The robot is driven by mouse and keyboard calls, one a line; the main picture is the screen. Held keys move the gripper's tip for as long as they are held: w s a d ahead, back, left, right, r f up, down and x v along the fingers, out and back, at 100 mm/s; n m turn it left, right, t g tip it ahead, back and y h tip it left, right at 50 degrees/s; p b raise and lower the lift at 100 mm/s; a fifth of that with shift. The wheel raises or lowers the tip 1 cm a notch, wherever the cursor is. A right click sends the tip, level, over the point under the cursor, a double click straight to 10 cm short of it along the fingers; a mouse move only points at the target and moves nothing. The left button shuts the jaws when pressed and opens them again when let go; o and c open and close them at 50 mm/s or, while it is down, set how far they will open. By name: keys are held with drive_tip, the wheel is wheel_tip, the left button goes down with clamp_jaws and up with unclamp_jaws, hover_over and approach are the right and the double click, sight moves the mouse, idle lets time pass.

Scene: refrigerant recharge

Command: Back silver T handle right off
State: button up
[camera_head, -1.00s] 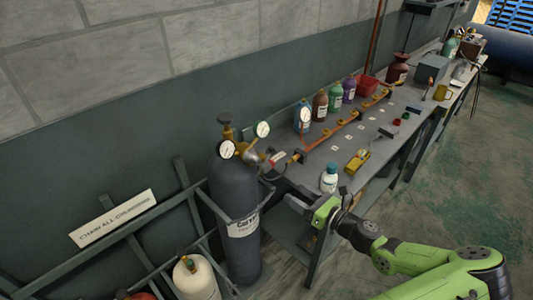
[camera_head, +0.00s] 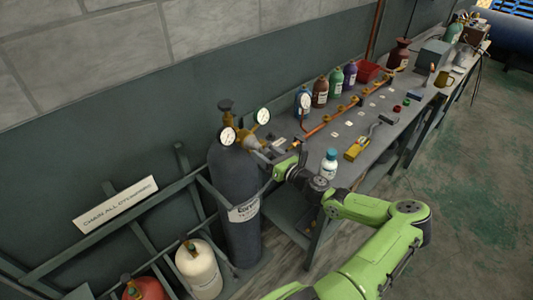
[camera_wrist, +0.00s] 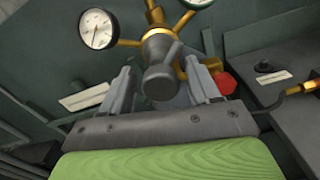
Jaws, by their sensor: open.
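The silver T handle (camera_wrist: 160,82) sticks out of the brass regulator (camera_wrist: 158,45) toward the camera in the wrist view. My gripper (camera_wrist: 162,88) is open, with one finger on each side of the handle; I cannot tell whether either finger touches it. In the head view the brass regulator (camera_head: 240,140) sits on top of the dark grey cylinder (camera_head: 235,185), and my gripper (camera_head: 268,152) is just right of it. The handle is small and partly hidden by my gripper there.
Two white-faced gauges (camera_head: 227,136) (camera_head: 263,116) flank the regulator. A red hexagonal part (camera_wrist: 225,83) lies close to the right finger in the wrist view. The workbench (camera_head: 345,185) holds bottles and a yellow tool (camera_head: 357,149). A white cylinder (camera_head: 198,268) stands in the rack at lower left.

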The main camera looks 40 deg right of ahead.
drive_tip(key=c, duration=1)
drive_tip(key=shift+c, duration=0.2)
drive_tip(key=shift+n, duration=0.3)
